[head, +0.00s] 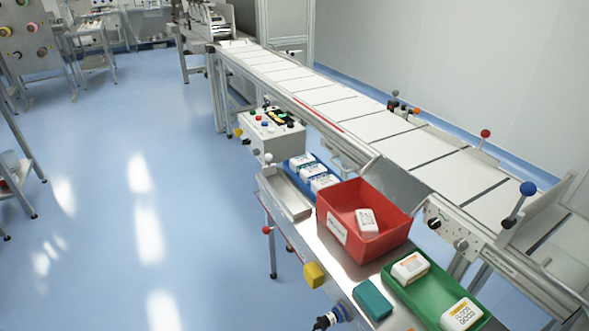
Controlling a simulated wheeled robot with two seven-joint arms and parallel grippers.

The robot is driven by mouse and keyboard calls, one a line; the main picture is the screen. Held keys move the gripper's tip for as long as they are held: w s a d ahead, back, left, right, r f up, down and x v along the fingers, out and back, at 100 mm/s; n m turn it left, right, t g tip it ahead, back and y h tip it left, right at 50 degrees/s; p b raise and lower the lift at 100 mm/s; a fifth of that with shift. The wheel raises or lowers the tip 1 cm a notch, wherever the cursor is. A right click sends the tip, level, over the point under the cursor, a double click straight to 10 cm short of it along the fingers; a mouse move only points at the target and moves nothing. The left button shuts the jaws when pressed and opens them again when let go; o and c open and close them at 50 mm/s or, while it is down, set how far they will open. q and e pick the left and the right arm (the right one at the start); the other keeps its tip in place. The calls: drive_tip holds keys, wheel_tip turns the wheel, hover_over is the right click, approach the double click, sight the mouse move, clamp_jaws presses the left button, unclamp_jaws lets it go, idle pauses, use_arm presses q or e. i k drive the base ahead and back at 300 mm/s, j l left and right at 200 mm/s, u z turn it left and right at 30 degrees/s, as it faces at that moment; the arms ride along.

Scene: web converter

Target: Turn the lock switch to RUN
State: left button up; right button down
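Neither of my grippers is in view. I cannot pick out a lock switch or read a RUN label for certain. A small panel (448,232) on the conveyor's near side carries two round knobs, a dark one (434,223) and a grey one (461,244). Their markings are too small to read, and I cannot tell which way they are turned. A white control box (268,142) with several coloured buttons stands beside the conveyor, farther back. A blue and black round fitting (333,317) sticks out from the near bench edge; its face and setting cannot be made out.
A long conveyor (370,126) runs from back left to front right. A bench below it holds a red bin (340,236) with a white pack, a green tray (468,295) with two packs, a blue tray (294,160) and a teal block (373,300).

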sight(237, 133)
drive_tip(key=i+j, duration=0.1)
drive_tip(key=j, duration=0.4)
drive_tip(key=i+j+u, duration=0.35)
drive_tip(key=i, duration=0.3)
drive_tip(key=i+j+u, duration=0.35)
drive_tip(key=i, duration=0.3)
drive_tip(key=i+u, duration=0.35)
drive_tip(key=i, duration=0.35)
drive_tip(key=i+z, duration=0.25)
drive_tip(key=i, duration=0.25)
drive_tip(key=i+j+z, duration=0.25)
drive_tip(key=i, duration=0.2)
drive_tip(key=i+j+z, duration=0.3)
drive_tip(key=i, duration=0.15)
drive_tip(key=l, duration=0.1)
